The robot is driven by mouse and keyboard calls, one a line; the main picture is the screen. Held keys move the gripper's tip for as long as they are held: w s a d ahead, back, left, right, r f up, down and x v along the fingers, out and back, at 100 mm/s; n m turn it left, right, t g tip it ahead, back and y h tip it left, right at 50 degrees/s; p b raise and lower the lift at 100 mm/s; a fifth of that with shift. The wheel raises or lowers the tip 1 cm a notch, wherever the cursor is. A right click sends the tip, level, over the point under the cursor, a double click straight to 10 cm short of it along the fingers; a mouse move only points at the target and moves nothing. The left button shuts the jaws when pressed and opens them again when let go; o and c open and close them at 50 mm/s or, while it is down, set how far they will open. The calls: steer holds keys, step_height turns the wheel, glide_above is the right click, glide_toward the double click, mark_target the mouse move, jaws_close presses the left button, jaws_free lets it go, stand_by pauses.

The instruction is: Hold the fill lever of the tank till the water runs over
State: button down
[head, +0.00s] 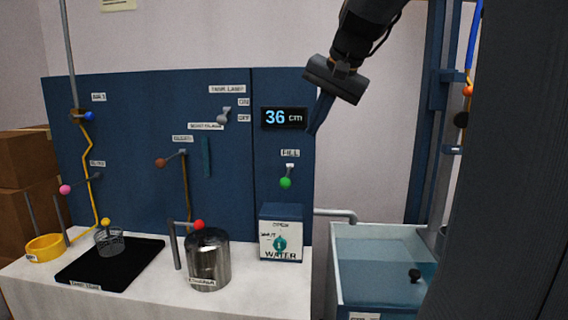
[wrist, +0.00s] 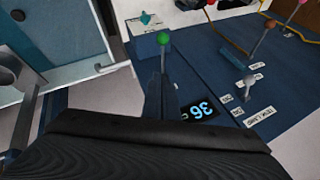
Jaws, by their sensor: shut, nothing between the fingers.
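The fill lever (head: 286,175) has a green ball and sits under the "FILL" label on the blue panel. Its green ball also shows in the wrist view (wrist: 163,38), just beyond my fingertips. The glass tank (head: 338,283) stands at the lower right with bluish water inside and a black ball in it. It also shows at the upper left of the wrist view (wrist: 100,42). My gripper (head: 314,126) is shut and empty, above and right of the lever in the head view, apart from it. Its dark fingers also show in the wrist view (wrist: 160,85).
A display (head: 284,117) reads 36 cm. A water box (head: 281,240) with a teal knob stands below the lever. A metal can (head: 208,262), a red-ball lever (head: 198,225) and a black tray (head: 110,265) are to the left. A pipe (head: 337,213) reaches the tank.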

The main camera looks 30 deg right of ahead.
steer(key=shift+f, duration=0.15)
steer(key=p, duration=0.2)
glide_toward(288, 174)
steer(key=f, duration=0.1)
steer(key=shift+s+a+f+p, duration=0.25)
steer(key=shift+a+f, duration=0.3)
steer(key=shift+f, duration=0.2)
steer(key=shift+s+a+f+p, duration=0.1)
steer(key=shift+a+f+p, duration=0.15)
steer(key=shift+a+f, duration=0.4)
steer(key=shift+d+f, duration=0.15)
